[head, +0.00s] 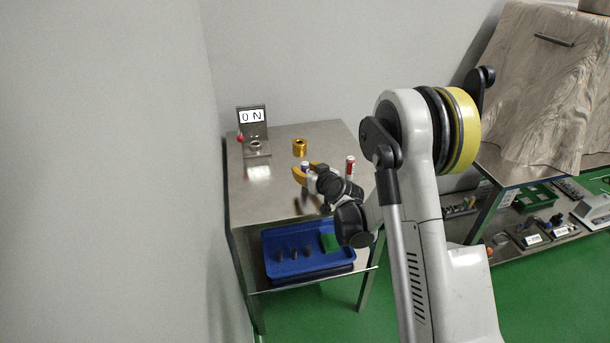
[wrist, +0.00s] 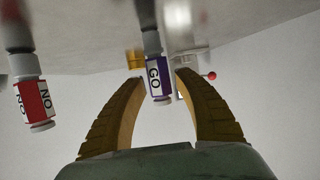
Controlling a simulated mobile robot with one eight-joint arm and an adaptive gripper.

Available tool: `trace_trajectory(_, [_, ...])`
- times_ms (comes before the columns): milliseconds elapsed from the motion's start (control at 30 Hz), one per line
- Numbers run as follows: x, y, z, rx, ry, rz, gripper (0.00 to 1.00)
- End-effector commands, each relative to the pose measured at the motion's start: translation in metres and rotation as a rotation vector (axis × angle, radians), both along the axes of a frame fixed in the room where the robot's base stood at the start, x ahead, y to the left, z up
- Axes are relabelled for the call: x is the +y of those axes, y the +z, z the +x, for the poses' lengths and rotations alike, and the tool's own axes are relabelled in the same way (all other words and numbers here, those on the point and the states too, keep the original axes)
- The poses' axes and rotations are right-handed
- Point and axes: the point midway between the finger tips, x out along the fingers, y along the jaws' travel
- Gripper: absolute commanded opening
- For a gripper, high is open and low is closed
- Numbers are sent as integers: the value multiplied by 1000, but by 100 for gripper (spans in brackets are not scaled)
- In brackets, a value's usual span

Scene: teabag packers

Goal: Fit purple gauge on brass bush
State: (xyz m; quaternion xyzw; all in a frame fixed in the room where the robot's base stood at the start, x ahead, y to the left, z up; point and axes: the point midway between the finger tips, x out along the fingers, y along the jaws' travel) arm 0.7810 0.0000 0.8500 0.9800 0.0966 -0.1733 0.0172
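The purple gauge (wrist: 158,78), labelled GO, stands on the steel table between the fingers of my gripper (wrist: 161,76) in the wrist view. The fingers are open, with a gap visible on each side of it. In the head view, the gauge's top (head: 305,164) shows by my yellow-fingered gripper (head: 301,172), low over the table. The brass bush (head: 299,147) stands apart, behind my gripper. The bush's bore cannot be made out clearly.
A red gauge (head: 350,166) labelled NO stands to the right of my gripper on the table (head: 265,205). A metal fixture (head: 256,148) with a red-knobbed lever and an "ON" display (head: 251,115) stands at the back left. A blue tray (head: 300,273) sits on the lower shelf.

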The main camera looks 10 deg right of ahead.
Motion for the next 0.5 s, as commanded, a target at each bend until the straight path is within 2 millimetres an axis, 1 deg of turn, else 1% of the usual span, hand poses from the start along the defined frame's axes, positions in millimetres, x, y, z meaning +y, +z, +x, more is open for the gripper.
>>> trace_trajectory(33, [0, 0, 0, 0, 0, 0, 19])
trace_trajectory(100, [0, 0, 0, 0, 0, 0, 0])
trace_trajectory(500, [0, 0, 0, 0, 0, 0, 0])
